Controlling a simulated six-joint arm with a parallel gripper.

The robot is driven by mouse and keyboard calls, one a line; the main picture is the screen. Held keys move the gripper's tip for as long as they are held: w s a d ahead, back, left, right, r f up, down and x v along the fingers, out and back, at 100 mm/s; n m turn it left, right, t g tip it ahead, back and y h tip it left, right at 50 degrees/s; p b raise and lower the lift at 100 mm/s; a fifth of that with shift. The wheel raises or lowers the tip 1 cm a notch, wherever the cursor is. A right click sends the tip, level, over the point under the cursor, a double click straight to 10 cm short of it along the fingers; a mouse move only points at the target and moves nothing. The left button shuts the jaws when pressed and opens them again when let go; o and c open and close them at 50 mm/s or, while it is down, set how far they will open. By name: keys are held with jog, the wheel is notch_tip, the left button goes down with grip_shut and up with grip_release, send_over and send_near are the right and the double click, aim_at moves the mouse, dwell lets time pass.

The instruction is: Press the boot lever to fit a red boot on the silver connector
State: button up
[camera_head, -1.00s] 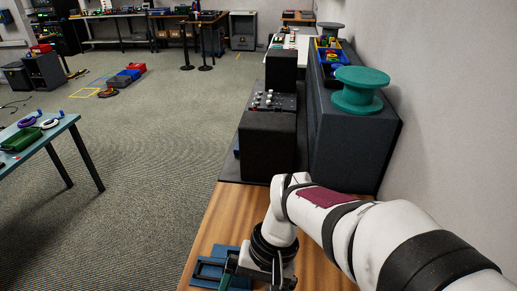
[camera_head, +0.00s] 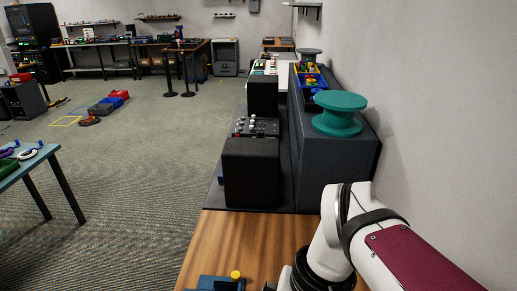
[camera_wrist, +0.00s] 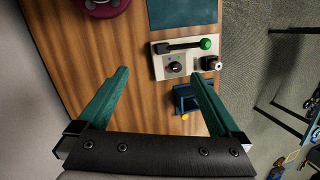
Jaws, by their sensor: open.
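My gripper (camera_wrist: 160,73) is open, its two green fingers wide apart with nothing between them, above the wooden bench. I cannot tell which is the boot lever. No red boot or silver connector is clearly recognisable.
A magenta round item (camera_wrist: 103,5) and a teal flat piece (camera_wrist: 182,12) are at the wrist view's top. In the head view, black boxes (camera_head: 251,172) and a dark cabinet with a green spool (camera_head: 340,113) stand farther along. Bare wood (camera_head: 245,240) lies before them.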

jog(key=s+d+f+m+t, duration=0.1)
jog(key=s+d+f+m, duration=0.2)
jog(key=s+d+f, duration=0.1)
jog(key=s+f, duration=0.1)
jog(key=s, duration=0.1)
jog(key=shift+s+f+h, duration=0.2)
jog(key=shift+s+h, duration=0.2)
jog(key=shift+d, duration=0.1)
grip_shut()
dwell(0.8)
